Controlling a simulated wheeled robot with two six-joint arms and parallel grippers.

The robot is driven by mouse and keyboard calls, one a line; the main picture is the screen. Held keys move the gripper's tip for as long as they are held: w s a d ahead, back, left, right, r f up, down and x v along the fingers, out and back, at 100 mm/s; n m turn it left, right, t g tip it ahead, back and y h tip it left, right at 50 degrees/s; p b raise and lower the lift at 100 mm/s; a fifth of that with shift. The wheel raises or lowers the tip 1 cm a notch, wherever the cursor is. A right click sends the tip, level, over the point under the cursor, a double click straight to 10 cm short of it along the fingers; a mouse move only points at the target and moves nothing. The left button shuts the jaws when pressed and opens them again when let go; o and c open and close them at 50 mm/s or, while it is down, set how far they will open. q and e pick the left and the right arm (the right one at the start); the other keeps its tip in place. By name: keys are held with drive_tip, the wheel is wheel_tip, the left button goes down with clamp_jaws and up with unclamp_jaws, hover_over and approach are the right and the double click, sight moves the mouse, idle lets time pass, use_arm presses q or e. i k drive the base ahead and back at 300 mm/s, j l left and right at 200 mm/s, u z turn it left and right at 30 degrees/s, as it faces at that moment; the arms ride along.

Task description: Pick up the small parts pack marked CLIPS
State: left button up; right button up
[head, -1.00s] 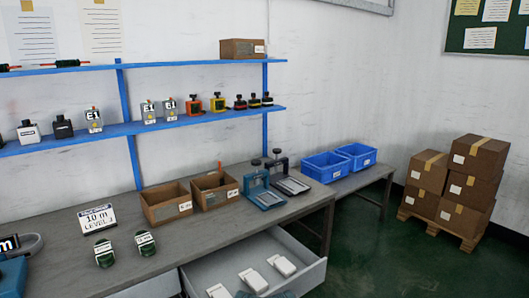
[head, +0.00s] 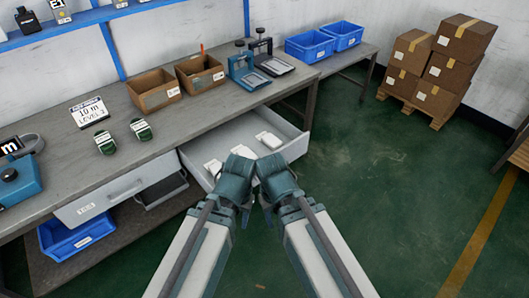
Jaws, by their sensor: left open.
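Several white packs lie in the open grey drawer (head: 299,146) under the bench in the head view. One pack (head: 270,141) is at the right, another pack (head: 245,151) is in the middle, and a third pack (head: 213,167) is at the left. Their markings are too small to read, so I cannot tell which says CLIPS. My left gripper (head: 243,207) is open, in front of the drawer, and covers part of it. My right gripper (head: 269,211) is close beside it; its jaws are not clear. No pack shows in either gripper.
The bench (head: 181,122) carries two brown bins (head: 155,93), blue fixtures (head: 245,72), two green items (head: 104,142) and a sign (head: 89,113). Green floor (head: 400,190) is clear to the right.

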sight(269, 140)
drive_tip(key=k+j+z, duration=0.25)
drive_tip(key=k, duration=0.4)
drive_tip(key=i+j+z, duration=0.15)
drive_tip(key=i+j, duration=0.3)
drive_tip(key=i+j+z, duration=0.1)
drive_tip(key=i+j, duration=0.35)
drive_tip(key=i+j+z, duration=0.15)
drive_tip(key=i+j, duration=0.25)
drive_tip(key=j, duration=0.2)
drive_tip(key=i+j+z, duration=0.1)
drive_tip(key=i+j, duration=0.3)
drive_tip(key=j, duration=0.2)
drive_tip(key=z, duration=0.2)
drive_tip(key=i+l+u, duration=0.2)
drive_tip(key=i+l, duration=0.15)
drive_tip(key=l, duration=0.3)
